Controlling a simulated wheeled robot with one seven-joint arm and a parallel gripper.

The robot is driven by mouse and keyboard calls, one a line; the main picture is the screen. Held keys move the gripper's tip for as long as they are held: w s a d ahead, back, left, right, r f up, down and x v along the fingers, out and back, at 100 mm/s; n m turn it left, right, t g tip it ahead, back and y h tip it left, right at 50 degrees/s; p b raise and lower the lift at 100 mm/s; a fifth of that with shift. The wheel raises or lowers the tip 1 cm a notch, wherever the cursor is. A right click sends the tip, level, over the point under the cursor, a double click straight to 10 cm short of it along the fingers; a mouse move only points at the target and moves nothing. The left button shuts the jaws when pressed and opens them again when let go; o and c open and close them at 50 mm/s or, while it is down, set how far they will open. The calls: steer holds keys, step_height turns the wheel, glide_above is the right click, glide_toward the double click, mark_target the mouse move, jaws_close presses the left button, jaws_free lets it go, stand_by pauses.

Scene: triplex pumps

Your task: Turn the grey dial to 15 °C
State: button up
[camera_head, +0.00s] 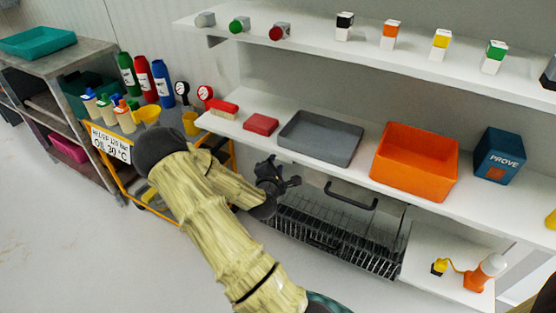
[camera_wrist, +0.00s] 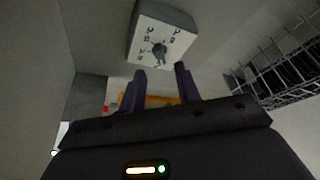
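The grey dial (camera_wrist: 159,49) shows in the wrist view, on the pale face of a box (camera_wrist: 148,27) with dark marks around it. Its pointer seems to aim toward the picture's bottom, but the marks are too small to read surely. My gripper (camera_wrist: 162,82) is open, with two dark fingers apart and nothing between them. The dial appears just beyond the fingertips, not touching them.
The middle shelf (camera_head: 372,186) holds a grey tray (camera_head: 318,139), an orange crate (camera_head: 414,164) and a blue box (camera_head: 499,157). A wire basket (camera_head: 330,232) is below it. The floor at left is clear.

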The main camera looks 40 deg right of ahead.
steer(key=b+x, duration=0.1)
steer(key=x, duration=0.4)
steer(key=shift+w+d+f, duration=0.1)
steer(key=shift+w+d, duration=0.1)
steer(key=shift+w, duration=0.05)
jaws_close()
